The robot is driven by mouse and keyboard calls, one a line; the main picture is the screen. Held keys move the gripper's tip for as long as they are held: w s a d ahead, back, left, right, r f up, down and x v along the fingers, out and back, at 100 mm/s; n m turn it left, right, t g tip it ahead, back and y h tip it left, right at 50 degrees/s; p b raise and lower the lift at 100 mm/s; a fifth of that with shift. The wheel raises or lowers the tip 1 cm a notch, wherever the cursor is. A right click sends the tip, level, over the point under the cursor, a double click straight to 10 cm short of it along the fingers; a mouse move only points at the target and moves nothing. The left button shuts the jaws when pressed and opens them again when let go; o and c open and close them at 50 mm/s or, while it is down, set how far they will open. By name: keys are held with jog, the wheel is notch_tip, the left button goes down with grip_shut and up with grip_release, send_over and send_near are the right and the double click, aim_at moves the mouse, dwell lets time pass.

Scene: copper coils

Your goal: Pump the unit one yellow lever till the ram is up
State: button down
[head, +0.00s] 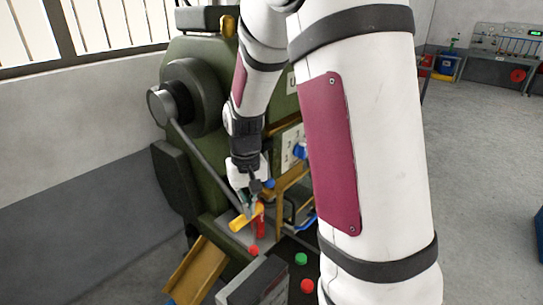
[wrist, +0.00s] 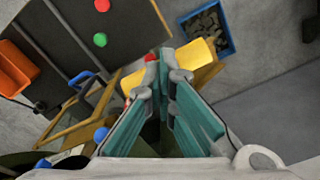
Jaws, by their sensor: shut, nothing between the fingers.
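The yellow lever (head: 240,220) sticks out at the lower front of the green machine (head: 190,130) in the head view. My gripper (head: 249,207) points down at it, with its fingertips right at the lever's right part. In the wrist view the lever (wrist: 197,54) shows on both sides of my gripper's tips (wrist: 165,68), which hide its middle. The fingers are shut with nothing held between them. I cannot tell whether the tips touch the lever. A red part (head: 260,217) stands just right of the lever. The ram cannot be made out.
A yellow-brown chute (head: 196,270) slopes at lower left. The wrist view shows a blue bin of dark pieces (wrist: 212,27) and an orange bin (wrist: 15,68). Open floor lies right.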

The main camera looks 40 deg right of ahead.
aim_at(241, 207)
jog(key=shift+w+a+f+b, duration=0.1)
jog(key=shift+w+f+b, duration=0.4)
jog(key=shift+f, duration=0.35)
jog(key=shift+w+a+f+b, duration=0.15)
jog(key=shift+w+f+b, duration=0.3)
jog(key=shift+f, duration=0.35)
jog(key=shift+w+a+f+b, duration=0.1)
jog(key=shift+w+f+b, duration=0.4)
jog(key=shift+f, duration=0.35)
jog(key=shift+w, duration=0.1)
jog(key=shift+r+p, duration=0.15)
jog(key=shift+p, duration=0.2)
jog(key=shift+s+d+r+p, duration=0.15)
jog(key=shift+s+r+p, duration=0.45)
jog(key=shift+r, duration=0.3)
jog(key=shift+s+d+r+p, duration=0.1)
jog(key=shift+s+r+p, duration=0.4)
jog(key=shift+r+p, duration=0.3)
jog(key=shift+s+d+r+p, duration=0.15)
jog(key=shift+s+r+p, duration=0.4)
jog(key=shift+r, duration=0.4)
notch_tip(241, 207, up, 6)
jog(key=s+p, duration=0.2)
jog(key=p, duration=0.1)
jog(key=shift+d, duration=0.15)
